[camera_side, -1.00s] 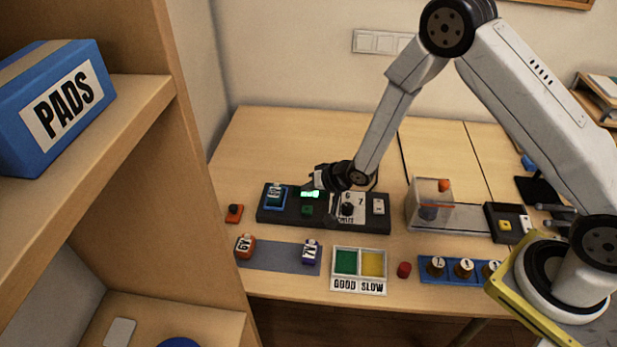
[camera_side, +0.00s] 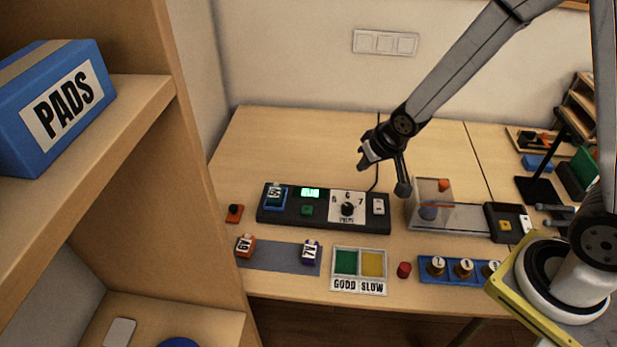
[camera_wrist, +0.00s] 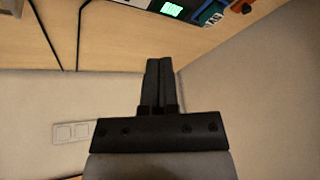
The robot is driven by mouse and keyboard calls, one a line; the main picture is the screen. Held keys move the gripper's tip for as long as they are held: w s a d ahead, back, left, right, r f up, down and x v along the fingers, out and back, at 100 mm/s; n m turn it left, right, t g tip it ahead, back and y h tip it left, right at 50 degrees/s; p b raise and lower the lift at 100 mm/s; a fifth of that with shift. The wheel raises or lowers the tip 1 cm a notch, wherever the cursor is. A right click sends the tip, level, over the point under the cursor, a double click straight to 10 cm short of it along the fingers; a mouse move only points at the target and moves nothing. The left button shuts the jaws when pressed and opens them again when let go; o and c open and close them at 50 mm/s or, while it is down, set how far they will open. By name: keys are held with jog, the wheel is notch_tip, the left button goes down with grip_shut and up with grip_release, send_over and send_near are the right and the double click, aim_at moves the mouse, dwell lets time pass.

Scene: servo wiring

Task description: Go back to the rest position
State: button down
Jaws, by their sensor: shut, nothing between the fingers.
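My gripper (camera_side: 364,161) hangs in the air above the back of the table, clear of everything. In the wrist view its two dark fingers (camera_wrist: 159,72) lie together with nothing between them. The panel's display also shows at the top of the wrist view (camera_wrist: 172,9).
An orange block (camera_side: 245,246) and a purple block (camera_side: 310,251) sit on a grey strip. A green-and-yellow tray (camera_side: 358,286) is at the front. A clear box (camera_side: 432,197) stands right of the panel. A wooden shelf (camera_side: 190,170) rises at left. The table's back left is clear.

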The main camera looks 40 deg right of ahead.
jog(key=s+d+r+n+g, duration=0.1)
jog(key=s+r, duration=0.3)
jog(key=s, duration=0.7)
jog(key=shift+s+d+r+n+g, duration=0.25)
jog(key=shift+n+g, duration=0.25)
jog(key=shift+g, duration=0.3)
